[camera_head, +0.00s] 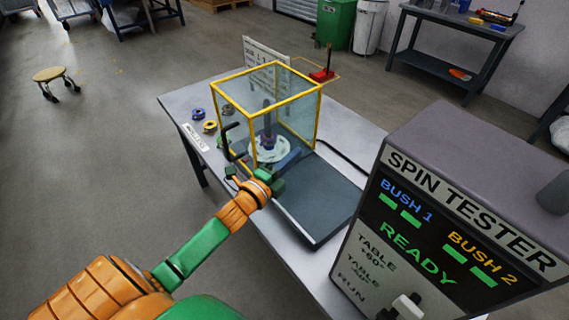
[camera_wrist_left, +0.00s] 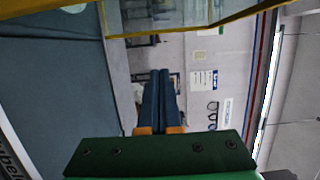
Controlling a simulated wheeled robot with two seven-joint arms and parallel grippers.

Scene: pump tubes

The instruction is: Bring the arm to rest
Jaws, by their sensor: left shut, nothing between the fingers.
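My left arm comes in from the lower left of the head view. Its gripper (camera_head: 292,155) is in front of the yellow-framed clear box (camera_head: 318,112), at its near lower edge; I cannot tell whether it touches. In the left wrist view the blue fingers of the left gripper (camera_wrist_left: 160,72) are together, with nothing between them. The box's yellow edge crosses the top of that view. Inside the box a pale round disc (camera_head: 262,152) with a dark upright part shows through the panes. My right gripper is not in view.
The spin tester (camera_head: 440,215) stands at the right, its panel reading READY. A dark flat plate (camera_head: 325,198) lies beside the box on the grey table (camera_head: 180,105). Blue (camera_head: 198,113) and yellow (camera_head: 210,127) rings sit at the left. A red part (camera_head: 322,75) stands behind.

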